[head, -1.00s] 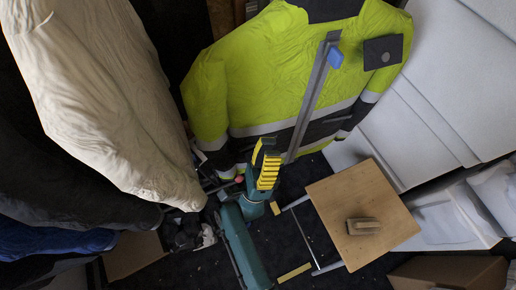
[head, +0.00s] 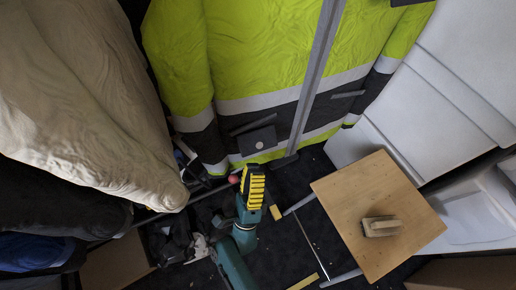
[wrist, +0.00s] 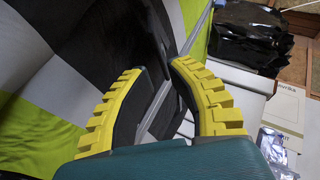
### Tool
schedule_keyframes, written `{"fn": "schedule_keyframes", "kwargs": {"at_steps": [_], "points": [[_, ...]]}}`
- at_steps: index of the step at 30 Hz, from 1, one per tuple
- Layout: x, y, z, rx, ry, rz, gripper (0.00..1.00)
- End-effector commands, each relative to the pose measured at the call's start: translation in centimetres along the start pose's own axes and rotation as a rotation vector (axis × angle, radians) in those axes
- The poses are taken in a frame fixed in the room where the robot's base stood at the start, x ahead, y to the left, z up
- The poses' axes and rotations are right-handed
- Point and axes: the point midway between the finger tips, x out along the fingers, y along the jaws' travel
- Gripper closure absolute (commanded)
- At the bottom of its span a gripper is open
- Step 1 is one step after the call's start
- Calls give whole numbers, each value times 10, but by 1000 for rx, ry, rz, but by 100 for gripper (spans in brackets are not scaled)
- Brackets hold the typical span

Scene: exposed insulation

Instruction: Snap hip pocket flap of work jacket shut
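A yellow-green work jacket (head: 262,60) with dark and silver bands hangs upright in the head view. Its dark hip pocket flap (head: 250,139) hangs on the left lower front, below a grey slit. A round silver snap (head: 260,145) shows on it; I cannot tell whether it is fastened. My gripper (head: 254,170) is just below the flap in the picture, its yellow ribbed fingers seen side-on. In the wrist view, my gripper (wrist: 160,70) has its fingertips apart with nothing visibly held between them. The flap is not clearly visible there.
Pale coveralls (head: 85,90) and dark clothes hang at the left. A wooden-topped stool (head: 345,205) with a brush-like block (head: 381,226) stands at the right. White panels (head: 455,80) line the right side. Black wrapped bags (wrist: 240,35) show in the wrist view.

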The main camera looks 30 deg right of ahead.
Motion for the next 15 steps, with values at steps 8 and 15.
{"fn": "schedule_keyframes", "kwargs": {"at_steps": [8,15], "points": [[50,0,-1,-1,2,-2,82],[57,0,0,-1,0,1,82]]}}
